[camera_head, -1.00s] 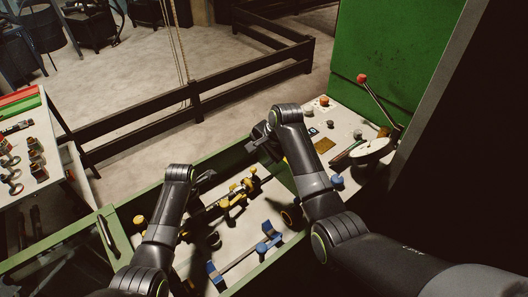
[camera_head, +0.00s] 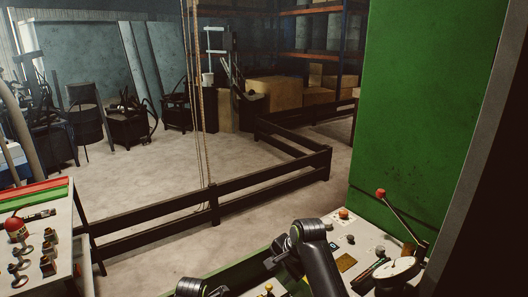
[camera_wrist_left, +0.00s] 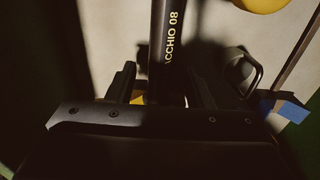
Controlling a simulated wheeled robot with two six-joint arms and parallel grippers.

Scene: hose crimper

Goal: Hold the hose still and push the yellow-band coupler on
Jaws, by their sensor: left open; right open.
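In the left wrist view a black hose (camera_wrist_left: 166,45) with yellow lettering runs down from the top edge between the fingers of my left gripper (camera_wrist_left: 161,88). The fingers are open, one on each side of the hose; I cannot tell whether either touches it. In the head view only a part of my left arm shows at the bottom edge. My right gripper (camera_head: 272,262) is beside the control panel, open and partly hidden by its own wrist. I cannot make out the yellow-band coupler in any view now.
The control panel (camera_head: 345,240) with a red-knobbed lever (camera_head: 381,193) and a dial gauge (camera_head: 397,268) stands at right below a green machine wall (camera_head: 418,110). A table (camera_head: 62,235) with fittings is at left. A dark railing (camera_head: 150,222) lies beyond. A yellow rounded part (camera_wrist_left: 262,4) shows near the hose.

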